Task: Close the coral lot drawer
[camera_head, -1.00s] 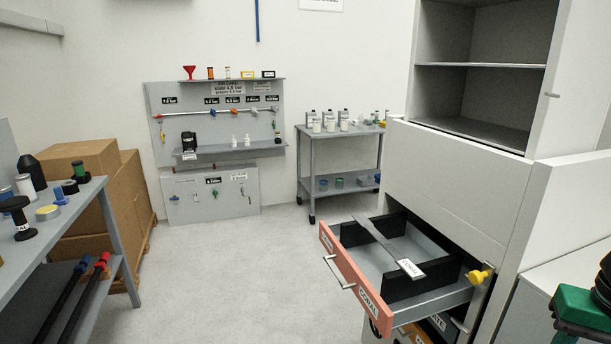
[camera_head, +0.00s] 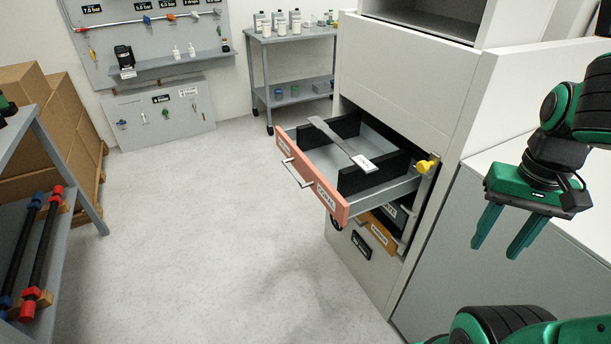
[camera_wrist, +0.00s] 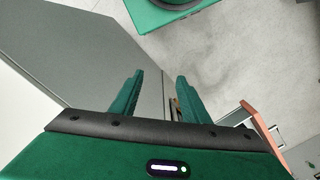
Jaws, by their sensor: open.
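The coral drawer (camera_head: 330,191) is pulled out of the white cabinet, with its coral front facing left and a bar handle (camera_head: 296,173) on it. A flat grey strip with a white label (camera_head: 343,143) lies across its black dividers. Part of the coral front (camera_wrist: 255,119) shows at the right of the wrist view. My gripper (camera_head: 501,238) is open and empty, to the right of the drawer and apart from it, fingers pointing down. Its two fingers (camera_wrist: 156,97) also show in the wrist view with nothing between them.
A yellow knob (camera_head: 426,167) sits at the drawer opening's right edge. A grey-sided cabinet (camera_head: 480,260) stands under my gripper. The floor (camera_head: 215,225) left of the drawer is clear. A shelf with rods (camera_head: 35,250) stands at left.

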